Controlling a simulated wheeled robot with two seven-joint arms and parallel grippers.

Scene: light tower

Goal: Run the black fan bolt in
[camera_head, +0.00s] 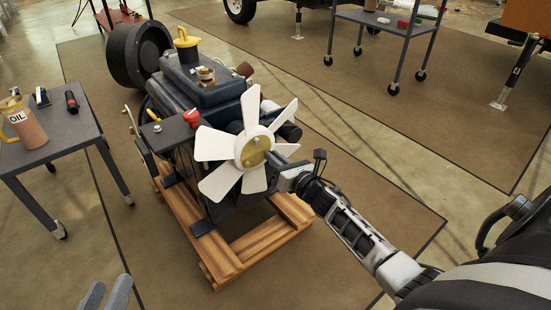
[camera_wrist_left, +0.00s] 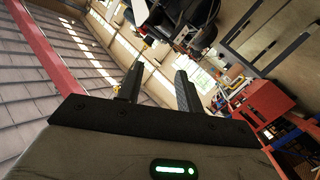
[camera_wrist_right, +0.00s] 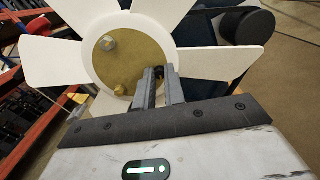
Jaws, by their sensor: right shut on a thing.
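The white fan (camera_head: 245,148) stands upright on the front of the dark engine (camera_head: 215,90), with a gold hub plate at its middle. In the right wrist view the hub plate (camera_wrist_right: 135,60) carries a silver bolt head (camera_wrist_right: 105,43) and a small brownish one (camera_wrist_right: 120,90). My right gripper (camera_head: 275,161) reaches the hub's right side. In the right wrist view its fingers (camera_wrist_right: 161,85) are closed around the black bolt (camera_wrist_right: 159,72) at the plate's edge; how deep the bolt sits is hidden. My left gripper (camera_wrist_left: 158,85) is open and empty, low at the left, away from the engine.
The engine rests on a wooden pallet (camera_head: 240,260) on a brown mat. A small table (camera_head: 60,135) at the left holds an oil jug (camera_head: 25,125) and a red-and-black tool (camera_head: 71,102). A wheeled cart (camera_head: 385,30) stands behind at the right.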

